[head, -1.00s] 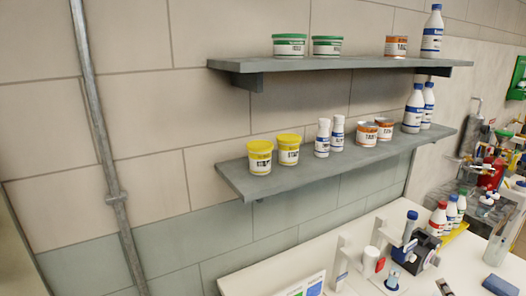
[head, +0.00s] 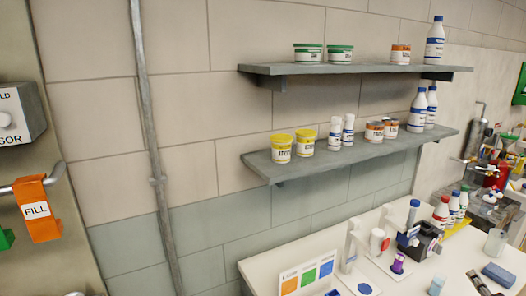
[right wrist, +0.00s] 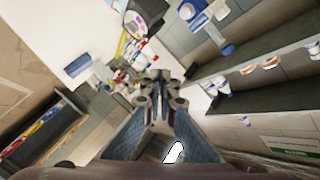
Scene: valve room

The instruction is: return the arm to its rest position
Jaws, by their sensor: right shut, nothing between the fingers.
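My right gripper (right wrist: 155,80) shows in the right wrist view, with its fingertips together and nothing between them. It is clear of the shelves and the bench beyond it. My left gripper is in neither view. The rest position itself is not marked by anything I see.
Two grey wall shelves, an upper one (head: 350,70) and a lower one (head: 265,168), hold tubs and bottles. A white bench (head: 262,268) with devices stands below. An orange FILL tag (head: 38,208) hangs at the left, below a grey sensor box (head: 20,112).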

